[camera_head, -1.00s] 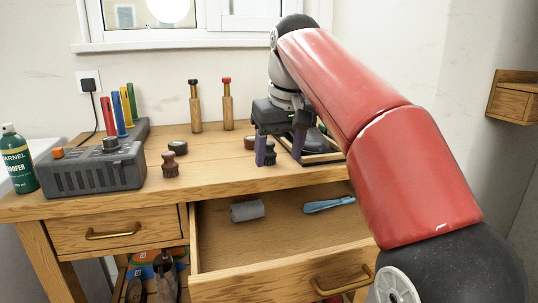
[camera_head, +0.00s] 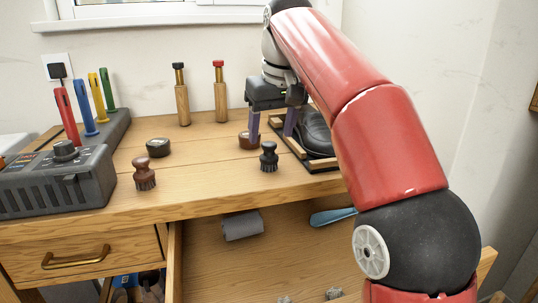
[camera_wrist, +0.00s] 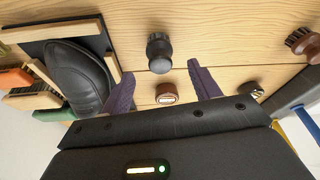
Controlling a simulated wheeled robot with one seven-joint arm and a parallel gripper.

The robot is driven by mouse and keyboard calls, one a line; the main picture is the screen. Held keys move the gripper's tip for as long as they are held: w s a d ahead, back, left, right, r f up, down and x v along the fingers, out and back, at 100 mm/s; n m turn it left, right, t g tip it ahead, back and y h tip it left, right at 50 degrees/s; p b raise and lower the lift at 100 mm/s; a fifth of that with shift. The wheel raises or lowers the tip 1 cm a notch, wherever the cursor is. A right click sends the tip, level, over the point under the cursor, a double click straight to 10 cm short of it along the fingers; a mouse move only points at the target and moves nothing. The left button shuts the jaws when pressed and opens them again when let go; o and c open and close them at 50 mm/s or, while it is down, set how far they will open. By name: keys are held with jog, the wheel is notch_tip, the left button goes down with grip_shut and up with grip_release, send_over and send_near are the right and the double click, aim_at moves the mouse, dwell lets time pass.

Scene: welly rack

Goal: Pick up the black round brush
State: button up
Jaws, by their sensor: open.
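The black round brush (camera_head: 269,157) stands upright on the bench top, bristles down, near the front edge. It also shows in the wrist view (camera_wrist: 159,53), just beyond the fingertips and between their lines. My gripper (camera_head: 271,122) is open and empty, with its purple fingers pointing down above and behind the brush. In the wrist view its two fingers (camera_wrist: 158,80) are spread wide and apart from the brush.
A brown brush (camera_head: 144,173) stands to the left. A dark tin (camera_head: 158,148) and a brown tin (camera_head: 248,141) are close by. A black shoe (camera_head: 315,132) sits in a wooden frame right of the gripper.

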aim_at(269, 143)
jog(key=b+x, duration=0.2)
jog(key=x, duration=0.4)
jog(key=shift+w+a+f, duration=0.1)
jog(key=shift+f, duration=0.15)
jog(key=shift+c, duration=0.2)
jog(key=c, duration=1)
jog(key=shift+r, duration=0.1)
notch_tip(269, 143, up, 7)
jog(key=p, duration=0.3)
jog(key=shift+w+r, duration=0.1)
jog(key=shift+r, duration=0.05)
jog(key=shift+w+a+r, duration=0.1)
jog(key=shift+r, duration=1.15)
